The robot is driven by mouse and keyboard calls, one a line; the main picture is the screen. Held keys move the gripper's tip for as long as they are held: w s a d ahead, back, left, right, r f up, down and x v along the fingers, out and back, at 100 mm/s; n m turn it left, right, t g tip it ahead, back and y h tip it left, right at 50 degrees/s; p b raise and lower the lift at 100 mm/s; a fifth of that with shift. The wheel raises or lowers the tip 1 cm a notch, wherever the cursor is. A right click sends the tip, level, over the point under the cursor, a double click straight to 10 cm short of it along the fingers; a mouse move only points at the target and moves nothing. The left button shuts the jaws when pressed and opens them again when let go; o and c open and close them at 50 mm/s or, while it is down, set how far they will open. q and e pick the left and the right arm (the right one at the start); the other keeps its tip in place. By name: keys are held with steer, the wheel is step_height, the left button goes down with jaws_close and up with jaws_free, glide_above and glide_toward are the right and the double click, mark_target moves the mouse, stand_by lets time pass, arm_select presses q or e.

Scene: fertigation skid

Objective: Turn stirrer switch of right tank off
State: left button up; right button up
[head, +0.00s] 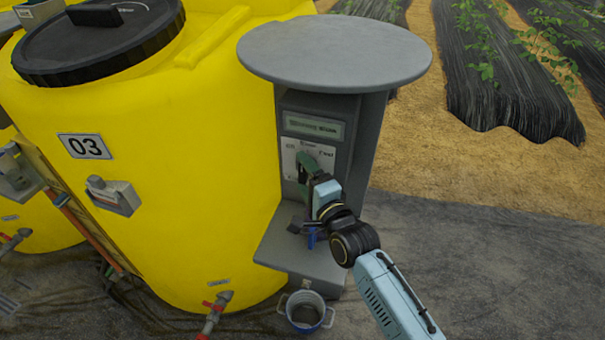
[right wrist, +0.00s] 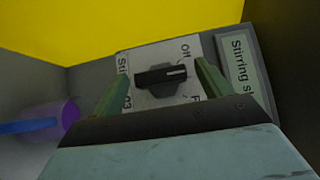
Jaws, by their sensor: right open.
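The stirrer switch is a black rotary knob (right wrist: 165,76) with a white pointer line, on a white label plate (head: 290,158) marked "Off" and "03". In the right wrist view the pointer line faces right, with the "Off" lettering above it. My right gripper (head: 308,165) is open in front of the plate; its green fingers stand on either side of the knob, with gaps visible. In the head view the gripper hides the knob. The yellow tank (head: 190,180) marked "03" stands left of the panel. My left gripper is not in view.
A grey housing (head: 365,130) with a round overhanging top (head: 335,50) surrounds the panel. A shelf (head: 280,250) below carries a blue item (head: 312,236). A bucket (head: 305,312) stands beneath. Ground at right is clear.

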steer(key=shift+w+a, duration=0.35)
steer(key=shift+w, duration=0.3)
steer(key=shift+c, duration=0.5)
steer(key=c, duration=0.9)
steer(key=shift+r+p, duration=0.1)
steer(key=shift+p, duration=0.3)
steer(key=n+g+h+p, duration=0.1)
steer(key=n+p, duration=0.1)
steer(key=p, duration=0.4)
steer(key=n+g+h+p, duration=0.1)
steer(key=g+h+p, duration=0.1)
steer(key=p, duration=0.3)
steer(key=shift+r+n+p, duration=0.2)
steer(key=shift+n+p, duration=0.2)
steer(key=shift+f+n+g+h+p, duration=0.2)
steer(key=shift+n+g+h+p, duration=0.4)
steer(key=shift+p, duration=0.45)
steer(key=shift+f+g+h, duration=0.1)
steer(key=shift+g+h, duration=0.2)
